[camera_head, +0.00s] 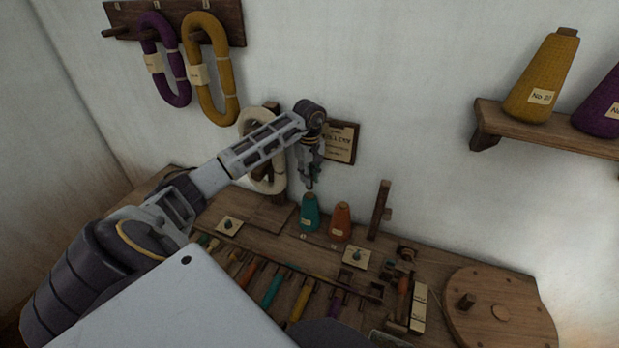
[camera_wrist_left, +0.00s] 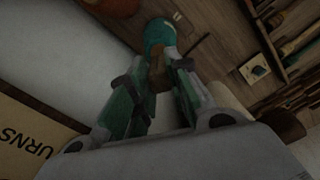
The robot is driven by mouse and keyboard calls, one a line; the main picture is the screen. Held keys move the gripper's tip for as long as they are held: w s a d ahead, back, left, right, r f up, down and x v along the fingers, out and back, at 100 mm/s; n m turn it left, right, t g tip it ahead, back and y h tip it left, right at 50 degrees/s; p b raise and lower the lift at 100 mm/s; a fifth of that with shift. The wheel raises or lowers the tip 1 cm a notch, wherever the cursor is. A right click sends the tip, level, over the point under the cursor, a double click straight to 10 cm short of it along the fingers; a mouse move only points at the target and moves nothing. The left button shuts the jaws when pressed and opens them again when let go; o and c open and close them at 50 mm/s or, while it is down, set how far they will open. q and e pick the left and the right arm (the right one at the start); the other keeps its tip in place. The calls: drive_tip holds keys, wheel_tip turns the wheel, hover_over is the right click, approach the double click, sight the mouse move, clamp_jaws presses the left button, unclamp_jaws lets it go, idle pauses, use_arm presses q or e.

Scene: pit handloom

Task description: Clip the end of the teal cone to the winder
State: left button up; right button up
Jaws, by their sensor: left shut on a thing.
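The teal cone (camera_head: 309,214) stands on the wooden bench beside an orange cone. My left gripper (camera_head: 310,180) points down right over its top. In the left wrist view the teal cone (camera_wrist_left: 160,35) shows with its brown tip toward the fingertips of my left gripper (camera_wrist_left: 160,72). The left gripper is shut at the cone's tip; the thread end itself is too fine to make out. A round wooden wheel with a peg (camera_head: 505,310), perhaps part of the winder, is at the bench's right end. My right gripper is not in view.
The orange cone (camera_head: 340,221) stands close to the right, and a wooden post (camera_head: 379,212) rises beyond it. Several coloured bobbins lie in the front rack (camera_head: 270,292). A cream hank (camera_head: 253,125) hangs behind my arm. A wall sign (camera_head: 342,143) is near the gripper.

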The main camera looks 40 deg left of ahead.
use_arm(q)
drive_tip(key=shift+r+p, duration=0.75)
drive_tip(key=shift+r, duration=0.7)
drive_tip(key=shift+w+d, duration=0.1)
drive_tip(key=shift+d, duration=0.1)
